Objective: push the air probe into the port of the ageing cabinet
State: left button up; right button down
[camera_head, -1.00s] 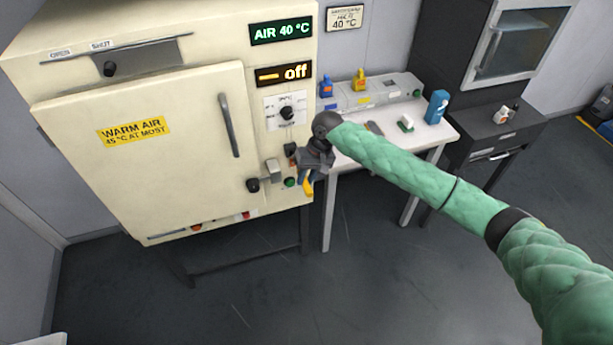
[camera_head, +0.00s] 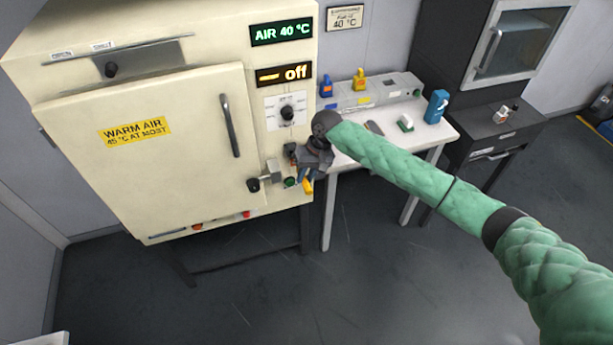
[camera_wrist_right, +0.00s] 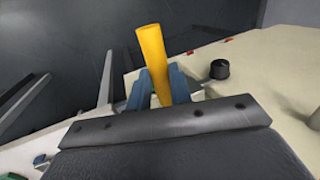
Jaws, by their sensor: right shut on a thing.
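The ageing cabinet (camera_head: 190,85) is the large cream box at the left in the head view, with its door shut. It also shows in the wrist view (camera_wrist_right: 245,55). My right gripper (camera_head: 305,177) is beside the cabinet's lower right front. Its blue fingers (camera_wrist_right: 161,88) are shut on the yellow air probe (camera_wrist_right: 152,55), which sticks out beyond them. The probe (camera_head: 308,187) shows as a small yellow piece in the head view. I cannot make out the port for certain, nor whether the probe touches the cabinet. My left gripper is not in view.
A black knob (camera_head: 253,185), a metal bracket (camera_head: 273,172) and a green round part (camera_head: 290,182) sit on the cabinet front near my gripper. A white table (camera_head: 439,135) with bottles and small items stands to the right. The floor in front is clear.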

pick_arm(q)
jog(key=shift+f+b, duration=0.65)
pick_arm(e)
jog(key=w+a, duration=0.2)
jog(key=w, duration=0.5)
jog(key=shift+w+a, duration=0.2)
dwell(2.4)
jog(key=c, duration=1.2)
grip_release()
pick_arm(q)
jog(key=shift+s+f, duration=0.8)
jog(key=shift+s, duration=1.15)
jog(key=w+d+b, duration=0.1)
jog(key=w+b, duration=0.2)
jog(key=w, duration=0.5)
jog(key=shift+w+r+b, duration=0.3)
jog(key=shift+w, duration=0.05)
pick_arm(e)
jog(key=shift+v, duration=3.9)
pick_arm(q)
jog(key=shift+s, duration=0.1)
